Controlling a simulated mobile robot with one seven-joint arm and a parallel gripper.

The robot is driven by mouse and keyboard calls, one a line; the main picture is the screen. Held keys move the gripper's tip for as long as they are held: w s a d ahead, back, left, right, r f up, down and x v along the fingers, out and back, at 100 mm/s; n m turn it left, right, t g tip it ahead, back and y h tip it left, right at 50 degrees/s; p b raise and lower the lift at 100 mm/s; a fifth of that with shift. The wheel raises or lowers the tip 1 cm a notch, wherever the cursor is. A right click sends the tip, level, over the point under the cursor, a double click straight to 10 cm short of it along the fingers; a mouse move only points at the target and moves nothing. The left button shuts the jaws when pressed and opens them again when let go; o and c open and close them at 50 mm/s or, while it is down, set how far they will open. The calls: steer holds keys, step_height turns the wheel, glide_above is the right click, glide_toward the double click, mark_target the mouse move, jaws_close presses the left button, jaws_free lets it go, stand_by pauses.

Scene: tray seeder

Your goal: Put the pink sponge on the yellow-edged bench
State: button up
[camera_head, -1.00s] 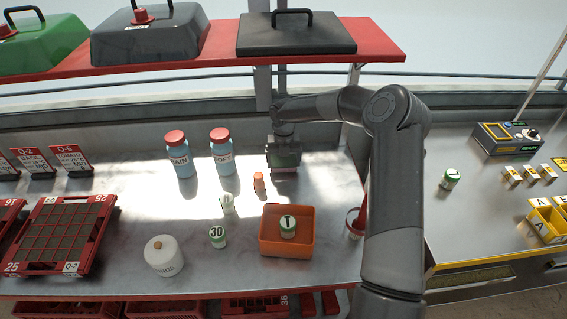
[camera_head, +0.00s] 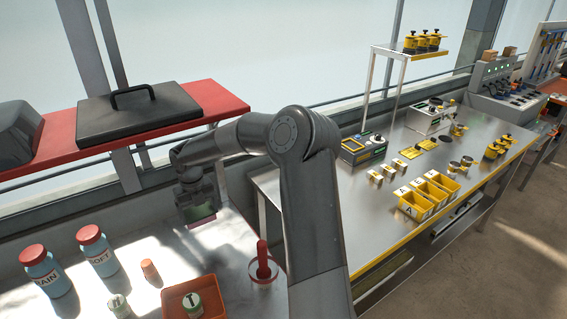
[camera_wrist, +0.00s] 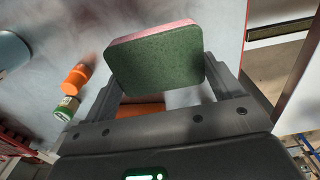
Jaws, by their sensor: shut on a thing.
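The pink sponge with a dark green face (camera_wrist: 155,57) is gripped between my two fingers in the wrist view. In the head view the sponge (camera_head: 201,214) shows as a small block under my gripper (camera_head: 196,202), above the grey table on the left. My gripper is shut on it. The yellow-edged bench (camera_head: 372,222) stands to the right of my arm, with a metal top and a yellow front edge. My arm hides part of its near left end.
Yellow bins marked A (camera_head: 412,206), small yellow-and-white blocks (camera_head: 387,170) and a control box (camera_head: 362,148) stand on the bench. Its front-left top looks clear. An orange tray (camera_head: 212,292) and a red-handled tool (camera_head: 262,262) are on the left table, below a red shelf (camera_head: 225,108).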

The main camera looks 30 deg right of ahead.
steer(key=s+d+r+m, duration=0.1)
steer(key=s+d+m, duration=0.25)
steer(key=d, duration=0.65)
steer(key=s+d+r+m, duration=0.15)
steer(key=s+d, duration=0.25)
steer(key=d, duration=0.6)
steer(key=s+d+m, duration=0.3)
steer(key=s+d, duration=0.1)
steer(key=d, duration=0.6)
steer(key=s+d+r+m, duration=0.2)
steer(key=s+d+m, duration=0.3)
steer(key=s+d, duration=0.7)
steer(key=s+d+r+m, duration=0.2)
steer(key=s+d+m, duration=0.45)
steer(key=s, duration=0.95)
steer(key=n, duration=0.2)
glide_above(373, 224)
steer(key=shift+m, duration=0.25)
step_height(373, 224, down, 7)
steer(key=shift+s+f, duration=0.1)
steer(key=shift+s, duration=0.05)
steer(key=shift+f, duration=2.05)
